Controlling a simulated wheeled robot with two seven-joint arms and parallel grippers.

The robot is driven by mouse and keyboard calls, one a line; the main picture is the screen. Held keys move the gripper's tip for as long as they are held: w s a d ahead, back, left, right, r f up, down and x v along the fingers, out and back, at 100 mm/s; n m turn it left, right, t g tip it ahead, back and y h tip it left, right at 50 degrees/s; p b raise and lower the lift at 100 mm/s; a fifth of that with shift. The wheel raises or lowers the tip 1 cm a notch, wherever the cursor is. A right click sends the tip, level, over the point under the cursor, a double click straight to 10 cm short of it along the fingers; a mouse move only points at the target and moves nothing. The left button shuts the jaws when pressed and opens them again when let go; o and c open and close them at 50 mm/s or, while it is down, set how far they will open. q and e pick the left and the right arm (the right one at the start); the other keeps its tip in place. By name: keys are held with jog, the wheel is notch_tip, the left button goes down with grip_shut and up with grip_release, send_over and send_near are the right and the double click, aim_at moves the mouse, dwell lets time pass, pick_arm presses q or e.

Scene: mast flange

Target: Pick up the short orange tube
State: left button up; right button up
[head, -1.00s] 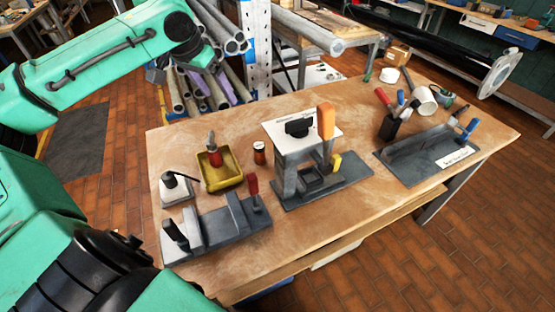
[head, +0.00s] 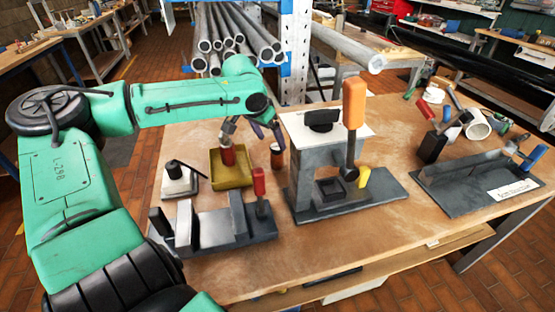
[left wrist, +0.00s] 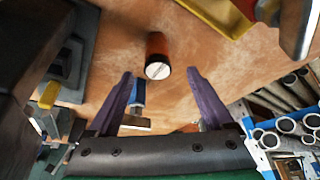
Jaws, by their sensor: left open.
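The short orange tube (head: 277,157) stands upright on the wooden bench, just right of the yellow tray. In the left wrist view the tube (left wrist: 157,52) shows its pale round end, lying beyond the fingertips and roughly between them. My left gripper (head: 266,131) is open and empty, with purple fingers pointing down just above and beside the tube in the head view. Its two fingers also show spread apart in the left wrist view (left wrist: 163,82). I cannot tell how large the gap to the tube is. My right gripper is not in view.
A grey press-like fixture (head: 330,185) with an orange handle (head: 354,103) stands close right. A grey vise-like fixture (head: 215,228) sits in front. A pipe rack (head: 235,40) is behind.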

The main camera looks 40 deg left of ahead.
aim_at(276, 147)
pick_arm(q)
jog(key=x, duration=0.4)
jog(key=shift+w+d+f, duration=0.15)
jog(key=shift+f, duration=0.2)
jog(key=shift+w+f, duration=0.25)
jog(key=shift+s+r, duration=0.1)
grip_shut()
